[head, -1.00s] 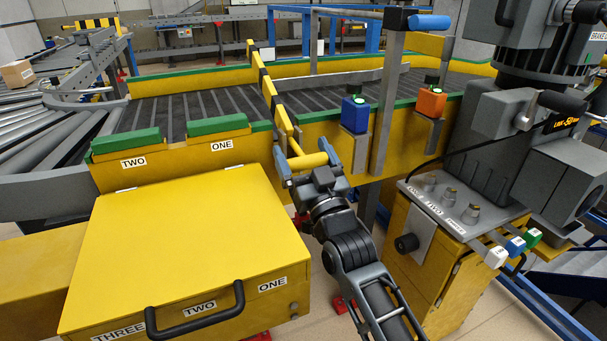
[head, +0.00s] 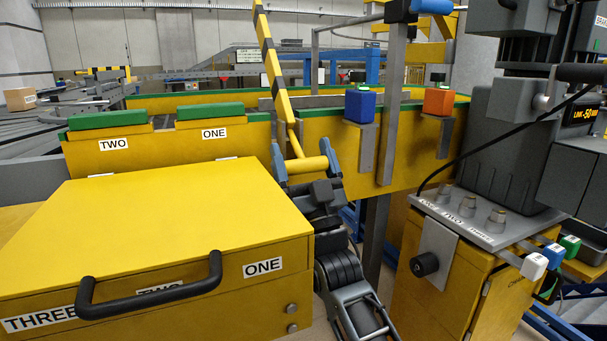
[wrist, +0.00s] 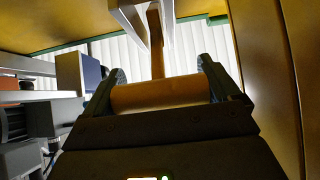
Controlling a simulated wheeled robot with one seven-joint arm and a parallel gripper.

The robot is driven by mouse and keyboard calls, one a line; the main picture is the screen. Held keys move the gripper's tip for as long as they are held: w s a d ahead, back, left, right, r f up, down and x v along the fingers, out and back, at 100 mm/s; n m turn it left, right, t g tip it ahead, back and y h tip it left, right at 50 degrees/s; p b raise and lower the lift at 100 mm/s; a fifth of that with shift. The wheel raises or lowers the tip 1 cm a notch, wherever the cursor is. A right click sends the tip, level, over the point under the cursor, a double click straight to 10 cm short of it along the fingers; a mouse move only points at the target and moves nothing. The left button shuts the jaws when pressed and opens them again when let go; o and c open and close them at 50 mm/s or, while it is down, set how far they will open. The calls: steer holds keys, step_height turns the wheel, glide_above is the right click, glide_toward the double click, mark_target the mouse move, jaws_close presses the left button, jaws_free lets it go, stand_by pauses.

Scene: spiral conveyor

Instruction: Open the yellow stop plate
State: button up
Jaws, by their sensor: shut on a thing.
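The yellow stop plate shows as a long yellow bar with black stripes (head: 272,70) on the conveyor's near side. It rises steeply, its upper end near the top of the head view. A yellow cross handle (head: 300,166) sits at its lower end. My gripper (head: 306,160) is shut on this handle, a blue-grey finger at each end. In the wrist view, the handle (wrist: 160,93) lies across between both fingers, and the bar's stem (wrist: 156,45) runs up from it. The pivot is not clearly visible.
A yellow box (head: 150,220) with a black handle stands at left front. A control cabinet (head: 440,275) with knobs and levers stands at right. A grey post (head: 390,110), a blue button box (head: 360,105) and an orange one (head: 438,101) are close right of my gripper.

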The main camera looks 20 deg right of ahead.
steer(key=shift+w+f+b, duration=0.25)
steer(key=shift+f+b, duration=0.15)
steer(key=shift+f, duration=0.25)
steer(key=shift+w+f+b, duration=0.25)
steer(key=shift+f+b, duration=0.15)
steer(key=shift+f, duration=0.2)
steer(key=shift+w+f, duration=0.25)
steer(key=shift+w, duration=0.15)
steer(key=shift+r, duration=0.2)
steer(key=o, duration=1.2)
steer(key=shift+p+v, duration=0.4)
steer(key=shift+v, duration=3.45)
steer(key=shift+s, duration=0.1)
